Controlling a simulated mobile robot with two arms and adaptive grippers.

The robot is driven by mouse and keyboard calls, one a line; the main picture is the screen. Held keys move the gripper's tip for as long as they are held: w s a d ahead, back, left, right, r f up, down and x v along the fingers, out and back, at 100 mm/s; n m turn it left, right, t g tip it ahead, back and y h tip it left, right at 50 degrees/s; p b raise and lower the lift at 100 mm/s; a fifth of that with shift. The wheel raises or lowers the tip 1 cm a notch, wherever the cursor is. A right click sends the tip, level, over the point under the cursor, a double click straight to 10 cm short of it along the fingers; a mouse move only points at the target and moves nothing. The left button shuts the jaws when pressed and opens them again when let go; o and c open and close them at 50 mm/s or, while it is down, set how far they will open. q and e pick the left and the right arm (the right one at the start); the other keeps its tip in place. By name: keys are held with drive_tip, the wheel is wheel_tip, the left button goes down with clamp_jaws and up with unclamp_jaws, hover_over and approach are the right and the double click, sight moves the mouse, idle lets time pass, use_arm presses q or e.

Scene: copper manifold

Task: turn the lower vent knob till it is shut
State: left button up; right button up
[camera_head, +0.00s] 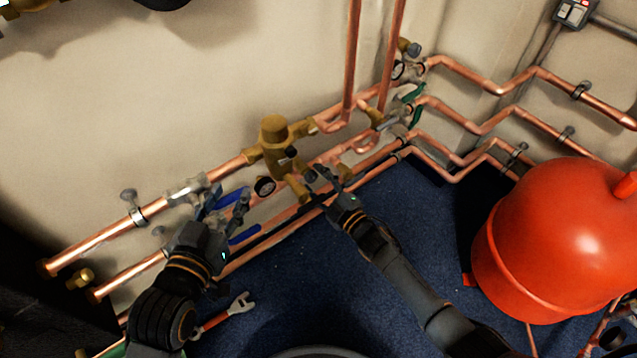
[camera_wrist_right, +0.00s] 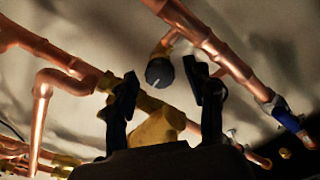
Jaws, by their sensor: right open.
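A dark round vent knob (camera_wrist_right: 159,72) with a pale mark on its face sits on a short brass stub below a copper pipe in the right wrist view. My right gripper (camera_wrist_right: 163,78) is open, with one finger on each side of the knob in that view. I cannot tell how deep the knob lies between the fingers. In the head view my right gripper (camera_head: 330,182) is beside the lower part of the brass valve body (camera_head: 276,142). My left gripper (camera_head: 226,208) is near the blue lever handles (camera_head: 243,235), and its jaw opening is unclear.
Copper pipes (camera_head: 95,250) run along the wall around both grippers. A pressure gauge (camera_head: 265,186) sits left of the right gripper. A red tank (camera_head: 550,240) stands at the right. A red-handled wrench (camera_head: 225,315) lies on the blue floor (camera_head: 300,290). Green levers (camera_head: 411,93) are farther right.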

drive_tip(key=v, duration=1.2)
